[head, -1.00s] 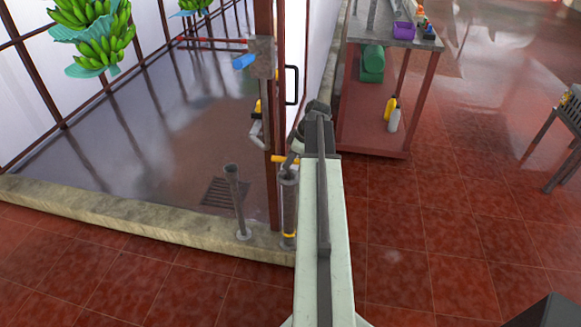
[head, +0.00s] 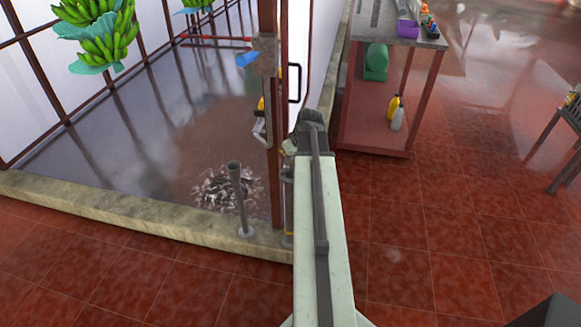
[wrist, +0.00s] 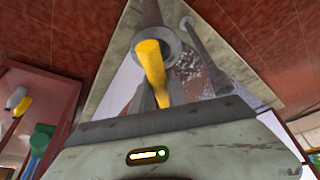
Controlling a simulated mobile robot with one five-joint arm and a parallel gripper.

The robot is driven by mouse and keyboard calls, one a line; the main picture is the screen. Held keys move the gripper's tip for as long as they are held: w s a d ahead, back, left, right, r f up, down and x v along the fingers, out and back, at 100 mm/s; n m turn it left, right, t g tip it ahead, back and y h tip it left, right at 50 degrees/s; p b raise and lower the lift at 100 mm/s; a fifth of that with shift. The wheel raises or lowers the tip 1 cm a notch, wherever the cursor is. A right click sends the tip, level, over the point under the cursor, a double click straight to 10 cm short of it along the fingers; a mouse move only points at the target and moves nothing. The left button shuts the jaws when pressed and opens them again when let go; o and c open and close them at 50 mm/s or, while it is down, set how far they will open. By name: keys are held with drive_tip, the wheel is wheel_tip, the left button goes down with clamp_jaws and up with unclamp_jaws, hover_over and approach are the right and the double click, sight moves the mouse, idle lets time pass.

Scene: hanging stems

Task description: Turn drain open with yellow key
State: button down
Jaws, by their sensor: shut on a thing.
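The yellow key (wrist: 150,68) shows in the wrist view as a yellow bar across the top of a grey upright pipe (wrist: 151,14). My gripper (wrist: 165,98) is shut on the yellow key, its grey fingers partly hidden behind the wrist housing. In the head view my arm hides the key and most of its pipe, and the gripper is only partly visible beside the arm's far end. The drain (head: 228,187) in the walled floor area is covered by white, broken streaks like churning water; they also show in the wrist view (wrist: 195,65).
A second, shorter grey pipe (head: 238,200) stands on the stone curb (head: 130,215) left of my arm. A rust-coloured post (head: 273,185) with a blue handle (head: 247,59) stands close by.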

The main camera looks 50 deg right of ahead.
drive_tip(key=shift+m, duration=0.6)
drive_tip(key=shift+h, duration=0.3)
drive_tip(key=shift+a+m, duration=0.1)
drive_tip(key=shift+m, duration=0.7)
drive_tip(key=m+g+h, duration=0.1)
drive_tip(key=m, duration=0.2)
drive_tip(key=shift+h, duration=0.3)
